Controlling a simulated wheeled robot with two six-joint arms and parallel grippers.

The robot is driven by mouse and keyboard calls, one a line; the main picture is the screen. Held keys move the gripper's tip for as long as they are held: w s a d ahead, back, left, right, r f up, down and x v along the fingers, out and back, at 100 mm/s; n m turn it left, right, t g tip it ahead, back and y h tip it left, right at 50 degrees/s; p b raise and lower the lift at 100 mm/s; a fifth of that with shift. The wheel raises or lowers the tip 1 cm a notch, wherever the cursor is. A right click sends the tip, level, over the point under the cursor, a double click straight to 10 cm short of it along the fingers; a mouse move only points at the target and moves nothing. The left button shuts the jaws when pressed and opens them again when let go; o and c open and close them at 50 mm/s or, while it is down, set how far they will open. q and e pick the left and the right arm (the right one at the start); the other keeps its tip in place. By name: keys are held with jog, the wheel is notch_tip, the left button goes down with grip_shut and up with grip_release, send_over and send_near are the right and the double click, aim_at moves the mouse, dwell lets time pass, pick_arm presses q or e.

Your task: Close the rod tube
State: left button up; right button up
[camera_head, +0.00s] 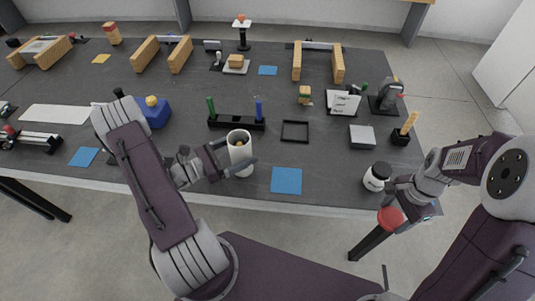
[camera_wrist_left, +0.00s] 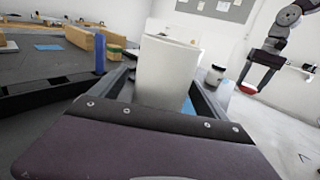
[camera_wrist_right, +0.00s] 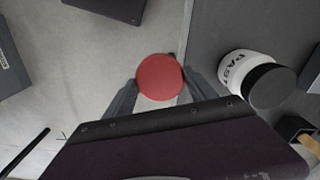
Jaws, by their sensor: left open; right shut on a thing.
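The white rod tube (camera_head: 243,160) stands upright near the table's front edge, with its top open and something light brown showing inside. My left gripper (camera_head: 234,157) is open with its fingers on either side of the tube; the tube also rises between them in the left wrist view (camera_wrist_left: 166,72). I cannot tell whether the fingers touch it. My right gripper (camera_head: 396,219) is shut on a round red cap (camera_wrist_right: 160,77), which it holds off the front right edge of the table. The cap also shows in the head view (camera_head: 390,217).
A white jar with a dark lid (camera_head: 376,177) stands close to my right gripper. A blue square (camera_head: 286,180) lies right of the tube. A black rack (camera_head: 236,124) with green and blue rods stands behind it. An empty black frame (camera_head: 295,140) lies farther right.

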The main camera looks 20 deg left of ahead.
aim_at(250, 146)
pick_arm(q)
jog(key=x, duration=0.3)
jog(key=shift+d, duration=0.2)
pick_arm(e)
jog(key=shift+w+d, duration=0.1)
pick_arm(q)
jog(key=shift+c, duration=0.4)
jog(key=c, duration=1.6)
